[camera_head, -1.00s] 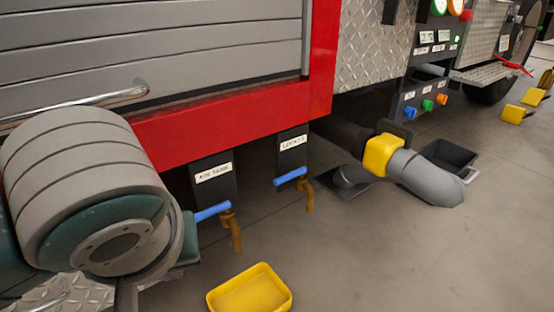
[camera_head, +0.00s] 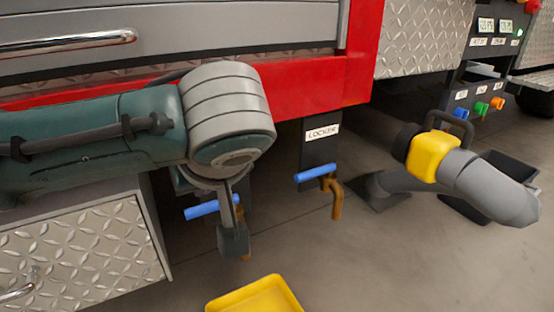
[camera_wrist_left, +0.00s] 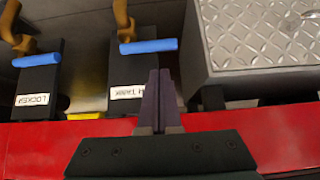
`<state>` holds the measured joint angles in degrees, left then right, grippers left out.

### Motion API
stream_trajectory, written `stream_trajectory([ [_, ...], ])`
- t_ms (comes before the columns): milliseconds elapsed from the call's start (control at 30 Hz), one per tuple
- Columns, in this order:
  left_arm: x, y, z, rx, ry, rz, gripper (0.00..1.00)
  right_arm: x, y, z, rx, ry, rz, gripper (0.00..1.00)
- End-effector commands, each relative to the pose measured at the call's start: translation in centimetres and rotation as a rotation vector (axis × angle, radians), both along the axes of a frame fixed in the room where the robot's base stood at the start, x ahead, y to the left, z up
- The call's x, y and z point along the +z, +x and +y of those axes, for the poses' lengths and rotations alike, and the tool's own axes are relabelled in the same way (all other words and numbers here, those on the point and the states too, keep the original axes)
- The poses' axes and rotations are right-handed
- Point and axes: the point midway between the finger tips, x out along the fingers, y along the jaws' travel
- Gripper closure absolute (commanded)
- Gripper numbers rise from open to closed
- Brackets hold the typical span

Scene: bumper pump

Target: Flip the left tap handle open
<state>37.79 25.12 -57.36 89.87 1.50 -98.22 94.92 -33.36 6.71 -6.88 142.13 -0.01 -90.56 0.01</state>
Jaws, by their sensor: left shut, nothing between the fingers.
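The left tap has a blue handle (camera_head: 202,209) and a brass spout, partly hidden in the head view behind my left gripper (camera_head: 233,240). In the left wrist view its blue handle (camera_wrist_left: 148,46) lies crosswise above a label partly covered by my fingers. My left gripper (camera_wrist_left: 160,74) is shut and empty, its fingertips just short of the handle in that picture. I cannot tell whether they touch it. The right tap, labelled LOCKER, has a blue handle (camera_head: 315,172) and a brass spout (camera_head: 337,200). My right gripper is not in view.
A yellow tray (camera_head: 254,297) lies on the floor below the taps. A red beam (camera_head: 310,87) runs above them. A diamond-plate box (camera_head: 90,245) stands at the left. A grey hose with a yellow collar (camera_head: 433,156) is at the right. The floor between is clear.

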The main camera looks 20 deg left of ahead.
Motion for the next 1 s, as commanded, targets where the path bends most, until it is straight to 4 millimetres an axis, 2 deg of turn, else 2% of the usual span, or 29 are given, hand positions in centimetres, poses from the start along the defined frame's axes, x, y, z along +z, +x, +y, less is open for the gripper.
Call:
stream_trajectory([
  [33,-1.3,0.4,0.6,0.003,0.004,-0.003,1.0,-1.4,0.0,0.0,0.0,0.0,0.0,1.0],
  [100,-2.4,1.0,1.2,0.002,0.004,-0.002,1.0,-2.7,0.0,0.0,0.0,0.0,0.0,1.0],
  [400,-5.9,3.1,3.8,0.001,0.003,-0.001,1.0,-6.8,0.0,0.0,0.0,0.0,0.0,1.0],
  [600,-6.5,3.8,4.4,0.0,0.001,-0.001,1.0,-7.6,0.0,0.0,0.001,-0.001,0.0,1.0],
  [1000,-6.3,3.8,4.4,0.001,0.0,0.0,1.0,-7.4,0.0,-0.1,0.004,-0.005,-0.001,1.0],
])
